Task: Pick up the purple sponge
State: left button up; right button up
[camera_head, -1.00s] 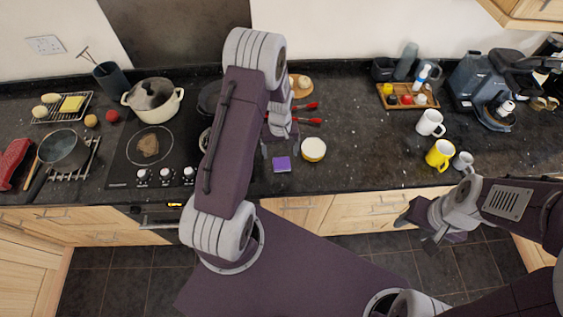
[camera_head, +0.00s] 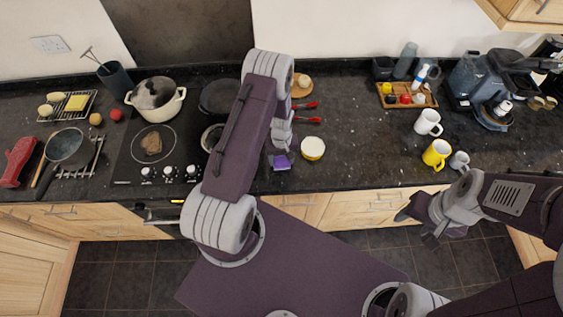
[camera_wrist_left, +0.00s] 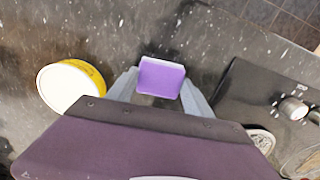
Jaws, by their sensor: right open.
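The purple sponge (camera_head: 283,162) lies on the dark granite counter, right of the hob. My left gripper (camera_head: 279,155) is down at the sponge, its fingers partly hidden in the head view. In the left wrist view the sponge (camera_wrist_left: 162,79) sits between the tips of the two grey fingers (camera_wrist_left: 160,88), one at each side. The fingertips look close to its sides, but I cannot tell whether they press on it. My right gripper (camera_head: 420,222) is open and empty in front of the counter's edge, at the right.
A round yellow-sided tub (camera_head: 312,149) stands just right of the sponge; it is also in the left wrist view (camera_wrist_left: 70,86). Red-ended utensils (camera_head: 306,106) lie behind. The hob (camera_head: 152,150) is at the left. Mugs (camera_head: 436,153) stand at the right.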

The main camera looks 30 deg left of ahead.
pick_arm(q)
jog(key=c, duration=0.7)
